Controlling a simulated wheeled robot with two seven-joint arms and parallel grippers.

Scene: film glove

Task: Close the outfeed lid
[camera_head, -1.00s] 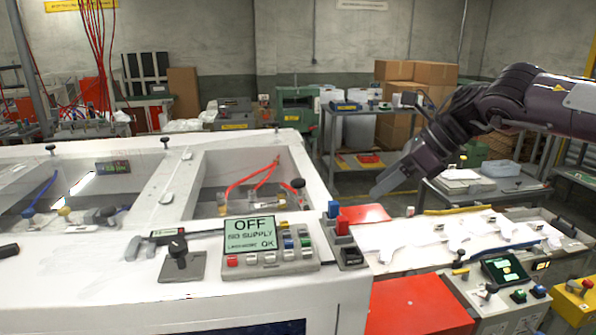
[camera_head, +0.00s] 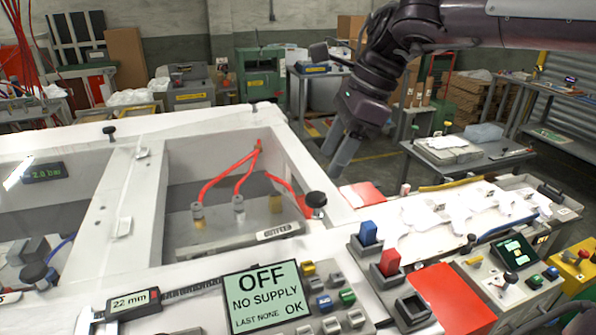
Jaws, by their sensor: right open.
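The white machine (camera_head: 130,225) fills the left and front. Its right bay (camera_head: 215,180) has red hoses inside, and a black knob (camera_head: 316,199) stands at the bay's right front corner. I cannot tell for certain which part is the outfeed lid. My right gripper (camera_head: 338,158) comes down from the upper right, empty and open, its fingers pointing down beside the bay's right edge. It appears above and behind the knob, apart from it. My left gripper is out of view.
The panel display (camera_head: 264,297) reads OFF, NO SUPPLY. Blue (camera_head: 367,233) and red (camera_head: 389,261) switches stand right of the bay. White gloves (camera_head: 465,212) lie on a tray farther right. Red plates lie beside the tray. A grey table (camera_head: 490,155) stands behind.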

